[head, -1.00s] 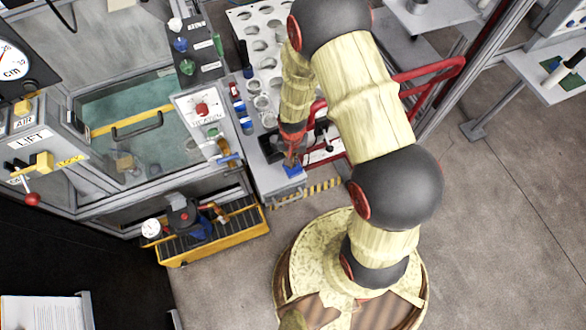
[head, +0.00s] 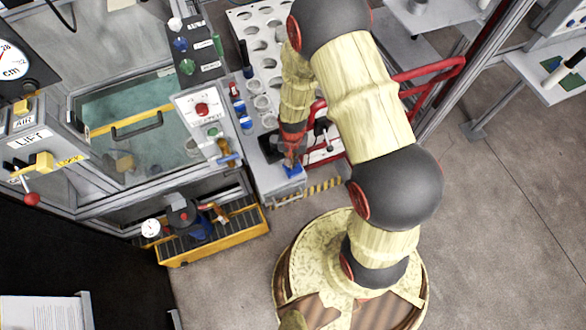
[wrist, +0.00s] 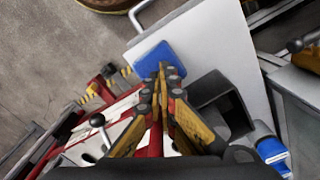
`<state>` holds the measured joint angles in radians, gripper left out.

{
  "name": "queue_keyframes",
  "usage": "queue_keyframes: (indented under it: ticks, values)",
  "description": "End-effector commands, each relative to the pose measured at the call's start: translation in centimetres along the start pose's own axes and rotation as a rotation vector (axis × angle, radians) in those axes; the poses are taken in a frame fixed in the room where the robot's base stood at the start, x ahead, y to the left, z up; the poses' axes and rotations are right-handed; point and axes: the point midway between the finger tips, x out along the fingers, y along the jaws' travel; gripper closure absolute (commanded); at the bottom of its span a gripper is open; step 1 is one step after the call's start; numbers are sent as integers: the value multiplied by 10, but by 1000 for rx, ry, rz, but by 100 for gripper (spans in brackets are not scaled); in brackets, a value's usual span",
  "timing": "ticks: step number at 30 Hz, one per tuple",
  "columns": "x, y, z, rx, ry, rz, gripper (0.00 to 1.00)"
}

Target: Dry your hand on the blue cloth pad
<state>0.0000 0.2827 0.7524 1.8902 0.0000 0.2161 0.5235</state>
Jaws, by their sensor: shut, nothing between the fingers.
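The blue cloth pad (head: 293,171) lies at the front end of a grey bench, below my gripper in the head view. It also shows in the wrist view as a blue square (wrist: 152,57) near the edge of the pale bench top. My gripper (wrist: 168,72) is shut and empty, with its fingertips together over the pad's lower right edge in the wrist view. In the head view my gripper (head: 291,160) is small and partly covers the pad. I cannot tell whether the tips touch the pad.
A dark open box (wrist: 218,105) stands beside my fingers in the wrist view, with a blue-and-white bottle (wrist: 270,148) beyond it. A white rack with round holes (head: 262,45) is farther back. A red rail frame (head: 430,75) stands right of the bench. A yellow tray (head: 215,238) is at lower left.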

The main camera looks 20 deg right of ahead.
Motion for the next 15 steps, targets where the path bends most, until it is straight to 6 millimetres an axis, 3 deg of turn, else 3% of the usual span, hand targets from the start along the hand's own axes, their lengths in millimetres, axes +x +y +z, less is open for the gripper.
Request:
queue_keyframes:
  ticks: [15]
  values:
    - [15, 0, 0, 0, 0, 0, 100]
